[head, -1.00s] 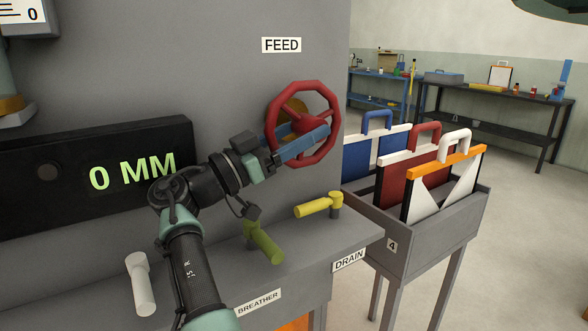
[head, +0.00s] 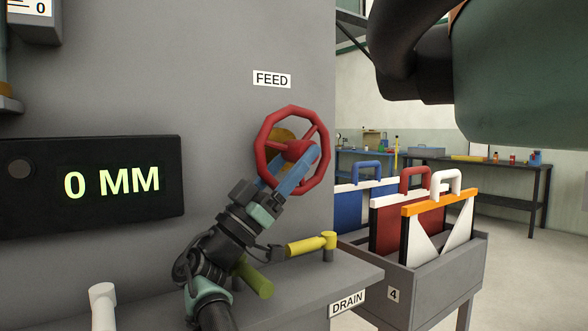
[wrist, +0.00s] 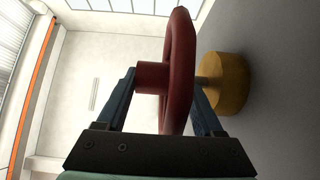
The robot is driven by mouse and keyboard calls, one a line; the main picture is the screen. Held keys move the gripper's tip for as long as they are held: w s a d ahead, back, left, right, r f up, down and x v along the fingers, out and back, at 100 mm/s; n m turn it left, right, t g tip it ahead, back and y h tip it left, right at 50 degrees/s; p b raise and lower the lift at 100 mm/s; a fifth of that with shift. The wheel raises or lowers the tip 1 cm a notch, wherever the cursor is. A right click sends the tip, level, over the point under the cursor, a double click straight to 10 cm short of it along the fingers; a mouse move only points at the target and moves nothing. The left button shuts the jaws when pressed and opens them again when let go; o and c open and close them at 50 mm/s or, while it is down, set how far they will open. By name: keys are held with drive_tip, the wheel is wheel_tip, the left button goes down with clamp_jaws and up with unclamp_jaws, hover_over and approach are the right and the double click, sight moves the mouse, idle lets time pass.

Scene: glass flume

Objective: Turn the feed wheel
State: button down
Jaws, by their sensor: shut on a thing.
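The red feed wheel (head: 293,150) stands on the grey panel under the FEED label (head: 272,79). My gripper (head: 310,153) reaches up to it from below, its blue fingers lying across the hub and the lower right of the rim. In the wrist view the wheel (wrist: 180,70) is edge-on between the two fingers (wrist: 167,95), one on the hub side and one on the side of the yellow boss (wrist: 226,83). My gripper is shut on the wheel. The exact contact is partly hidden. The display (head: 110,182) reads 0 MM.
A yellow lever (head: 308,245) and an olive lever (head: 254,278) are close beside my arm above the ledge. A white handle (head: 102,305) is at lower left. A grey rack (head: 455,270) of coloured boards stands right of the panel.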

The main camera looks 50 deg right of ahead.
idle(0.3)
unclamp_jaws()
